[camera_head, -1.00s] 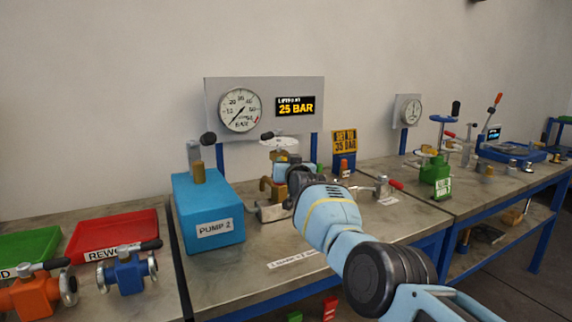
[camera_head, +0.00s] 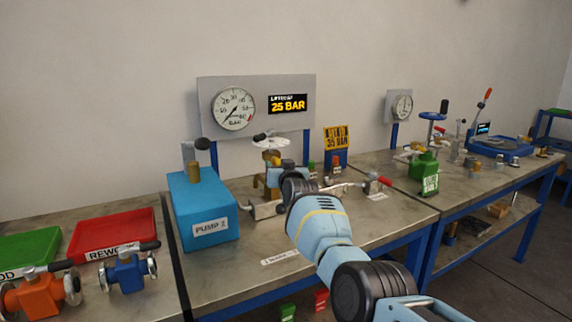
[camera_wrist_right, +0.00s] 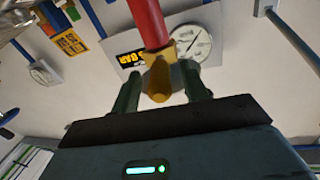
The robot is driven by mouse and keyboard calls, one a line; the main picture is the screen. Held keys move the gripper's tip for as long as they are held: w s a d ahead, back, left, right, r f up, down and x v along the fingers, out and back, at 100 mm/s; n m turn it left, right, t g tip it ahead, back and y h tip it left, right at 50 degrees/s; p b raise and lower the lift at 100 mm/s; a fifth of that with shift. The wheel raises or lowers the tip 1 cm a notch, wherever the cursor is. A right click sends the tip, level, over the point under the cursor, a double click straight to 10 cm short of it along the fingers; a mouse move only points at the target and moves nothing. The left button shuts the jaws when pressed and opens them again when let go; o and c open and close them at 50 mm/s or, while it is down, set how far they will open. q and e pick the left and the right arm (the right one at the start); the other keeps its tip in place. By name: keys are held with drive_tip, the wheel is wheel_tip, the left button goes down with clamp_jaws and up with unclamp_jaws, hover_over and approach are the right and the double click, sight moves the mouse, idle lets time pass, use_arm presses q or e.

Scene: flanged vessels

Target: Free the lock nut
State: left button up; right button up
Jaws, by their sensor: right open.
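My right arm reaches over the pump bench in the head view. Its gripper (camera_wrist_right: 162,90) is open in the right wrist view, with one dark green finger on each side of a brass-coloured part (camera_wrist_right: 158,78). A red rod-like piece (camera_wrist_right: 148,22) runs from this part to the top of that view. I take the brass part for the lock nut; whether the fingers touch it I cannot tell. The left gripper is out of view.
A blue PUMP 2 box (camera_head: 203,213) stands left of the assembly. A panel with a round gauge (camera_head: 233,108) and a 25 BAR display (camera_head: 287,104) rises behind it. The bench front is mostly clear.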

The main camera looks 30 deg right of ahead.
drive_tip(key=shift+s+a+r+p, duration=0.15)
drive_tip(key=shift+s+r+p, duration=0.25)
drive_tip(key=shift+r, duration=0.3)
drive_tip(key=shift+s+f, duration=0.25)
drive_tip(key=shift+f, duration=0.05)
use_arm(q)
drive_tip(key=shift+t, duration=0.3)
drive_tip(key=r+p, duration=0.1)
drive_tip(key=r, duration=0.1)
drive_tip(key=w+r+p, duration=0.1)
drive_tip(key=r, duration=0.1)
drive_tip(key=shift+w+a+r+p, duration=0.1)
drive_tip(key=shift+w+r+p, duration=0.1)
drive_tip(key=shift+p, duration=0.2)
use_arm(e)
drive_tip(key=v, duration=0.4)
drive_tip(key=shift+s+a+f, duration=0.1)
drive_tip(key=shift+s+f, duration=0.1)
drive_tip(key=shift+f, duration=0.05)
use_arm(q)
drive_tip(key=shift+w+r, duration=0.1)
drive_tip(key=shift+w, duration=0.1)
